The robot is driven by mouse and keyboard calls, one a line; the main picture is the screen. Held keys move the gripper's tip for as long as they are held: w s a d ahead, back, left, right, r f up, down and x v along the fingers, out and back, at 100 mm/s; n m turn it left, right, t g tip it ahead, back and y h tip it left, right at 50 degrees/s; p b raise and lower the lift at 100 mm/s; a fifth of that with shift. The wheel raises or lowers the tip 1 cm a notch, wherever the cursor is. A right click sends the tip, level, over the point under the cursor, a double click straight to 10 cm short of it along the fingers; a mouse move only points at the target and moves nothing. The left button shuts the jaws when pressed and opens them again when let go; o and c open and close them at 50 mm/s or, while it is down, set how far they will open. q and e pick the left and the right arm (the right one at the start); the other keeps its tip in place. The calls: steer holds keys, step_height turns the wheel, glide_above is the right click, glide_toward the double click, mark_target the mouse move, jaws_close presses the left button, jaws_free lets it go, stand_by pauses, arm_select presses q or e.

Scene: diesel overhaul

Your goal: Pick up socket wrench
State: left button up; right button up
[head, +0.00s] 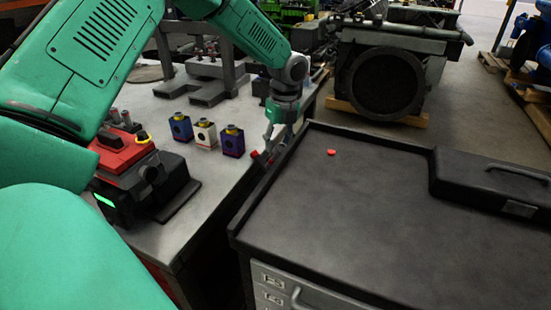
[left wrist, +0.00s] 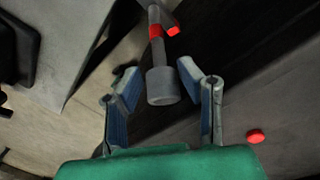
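The socket wrench shows in the left wrist view as a grey shaft with a red band and a wide round socket (left wrist: 163,86) at its near end. Its upper part runs out toward the top of that view, near a dark piece with a red tip (left wrist: 173,30). My left gripper (left wrist: 162,84) is open, with its blue-padded fingers on either side of the socket and gaps visible on both sides. In the head view my left gripper (head: 270,152) reaches down at the cabinet's left edge, hiding most of the wrench. My right gripper is not in view.
The black cabinet (head: 340,220) has a raised rim, a red round piece (head: 331,152) and a black case (head: 495,185). The grey workbench (head: 215,180) at left holds several small colored blocks (head: 205,133) and a red-and-black device (head: 135,170). The middle of the cabinet top is clear.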

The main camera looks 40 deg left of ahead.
mark_target(275, 158)
arm_select(q)
steer(key=f, duration=0.2)
steer(key=a+f, duration=0.1)
steer(key=f, duration=0.2)
steer(key=shift+a+f, duration=0.3)
steer(key=shift+a, duration=0.1)
steer(key=shift+d+f, duration=0.1)
steer(key=shift+d, duration=0.05)
steer(key=shift+d+r, duration=0.3)
steer(key=shift+d, duration=0.2)
steer(key=c, duration=0.6)
steer(key=shift+a, duration=0.2)
jaws_close()
